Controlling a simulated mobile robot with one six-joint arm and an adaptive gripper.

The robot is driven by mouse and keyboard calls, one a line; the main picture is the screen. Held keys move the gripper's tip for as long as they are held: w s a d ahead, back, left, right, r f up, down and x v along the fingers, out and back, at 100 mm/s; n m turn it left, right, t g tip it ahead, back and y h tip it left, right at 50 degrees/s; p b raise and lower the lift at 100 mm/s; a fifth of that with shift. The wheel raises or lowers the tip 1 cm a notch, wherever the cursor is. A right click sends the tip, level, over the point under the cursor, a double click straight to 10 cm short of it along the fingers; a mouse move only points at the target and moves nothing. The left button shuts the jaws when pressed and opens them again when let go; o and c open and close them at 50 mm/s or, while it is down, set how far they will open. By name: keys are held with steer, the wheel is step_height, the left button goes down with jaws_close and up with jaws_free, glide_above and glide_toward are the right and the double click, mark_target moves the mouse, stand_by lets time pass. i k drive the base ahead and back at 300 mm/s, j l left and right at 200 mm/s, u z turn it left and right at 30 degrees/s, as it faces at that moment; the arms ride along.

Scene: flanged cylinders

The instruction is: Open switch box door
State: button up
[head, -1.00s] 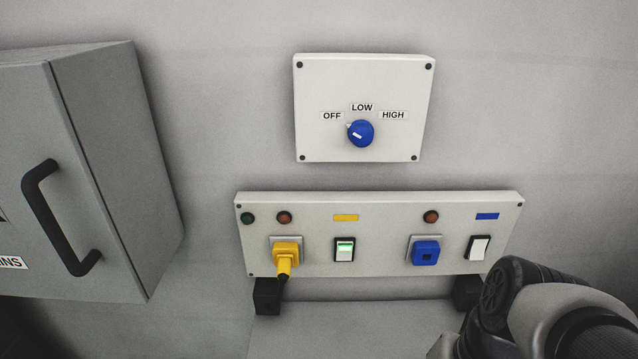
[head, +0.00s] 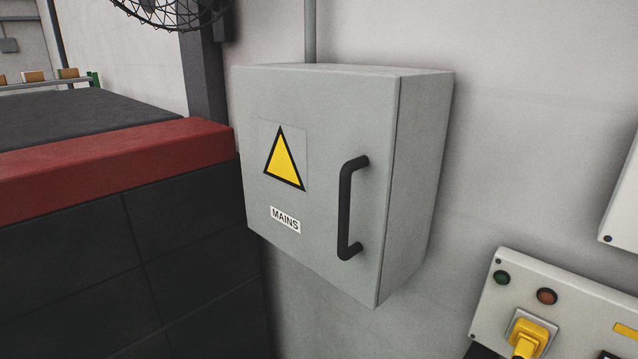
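The switch box (head: 425,170) is a grey metal cabinet on the wall, in the middle of the head view. Its door (head: 330,130) faces front and is shut, with a thin seam along its right edge. The door carries a yellow warning triangle (head: 284,162) and a MAINS label (head: 286,220). A black bar handle (head: 346,208) stands upright near the door's right edge. My gripper is not in this view, so its state is hidden.
A dark block with a red top edge (head: 110,165) stands to the left of the box. Part of a white box (head: 622,215) shows at the right edge. A wire fan guard (head: 170,10) is above left.

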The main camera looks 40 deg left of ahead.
mark_target(316, 146)
steer(key=u, duration=1.9)
steer(key=l+z, duration=0.1)
